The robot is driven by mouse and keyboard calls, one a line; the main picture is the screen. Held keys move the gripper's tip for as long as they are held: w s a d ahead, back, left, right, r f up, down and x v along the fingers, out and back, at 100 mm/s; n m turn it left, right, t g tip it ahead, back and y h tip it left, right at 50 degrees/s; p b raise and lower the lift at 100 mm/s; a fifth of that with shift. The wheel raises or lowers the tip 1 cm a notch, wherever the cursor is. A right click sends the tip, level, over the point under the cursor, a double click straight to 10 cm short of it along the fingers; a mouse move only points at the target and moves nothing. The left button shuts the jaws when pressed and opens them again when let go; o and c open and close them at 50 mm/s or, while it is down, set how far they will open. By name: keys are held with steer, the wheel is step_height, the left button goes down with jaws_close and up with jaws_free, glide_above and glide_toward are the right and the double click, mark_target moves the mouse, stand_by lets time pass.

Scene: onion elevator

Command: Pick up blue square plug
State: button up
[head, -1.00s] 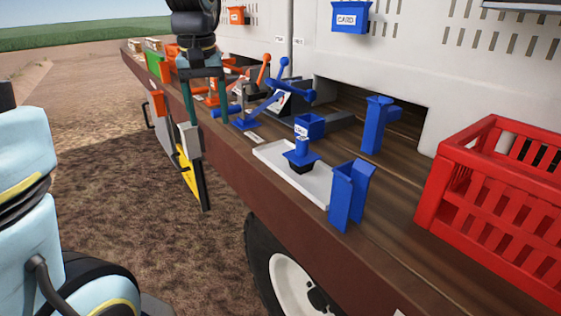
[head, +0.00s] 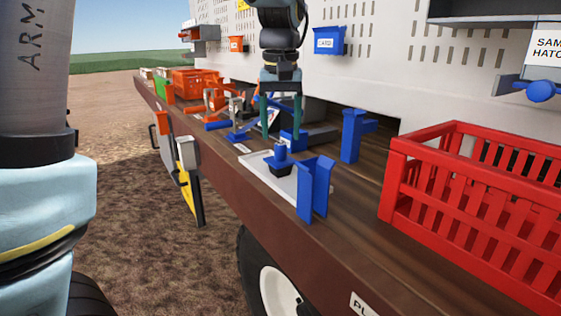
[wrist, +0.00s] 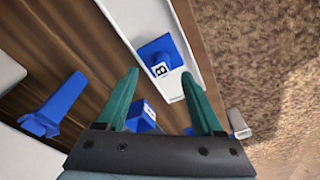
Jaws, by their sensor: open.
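The blue square plug (head: 281,164) stands upright on a white tray (head: 252,160) on the wooden deck. It has a wide blue flange, a dark base and a knob on top. In the wrist view the plug (wrist: 160,60) is seen from above with a "B" on its knob, just beyond the fingertips. My gripper (head: 282,132) has its two green fingers pointing down, apart and empty, over the area just behind the plug. In the wrist view my gripper (wrist: 160,75) is open, its fingertips either side of the plug's line.
A slotted blue holder (head: 314,190) stands at the tray's near right end. A blue post (head: 354,135) and a small blue box (head: 295,141) stand behind. A red crate (head: 455,190) fills the right. Blue and orange levers (head: 225,105) lie left. Open deck lies between post and crate.

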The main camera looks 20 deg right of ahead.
mark_target(280, 144)
steer(key=shift+w+f+p, duration=0.15)
steer(key=shift+f+p, duration=0.1)
steer(key=shift+f, duration=0.85)
steer(key=shift+w+f+p, duration=0.1)
steer(key=shift+f+p, duration=0.1)
steer(key=shift+f, duration=0.9)
jaws_close()
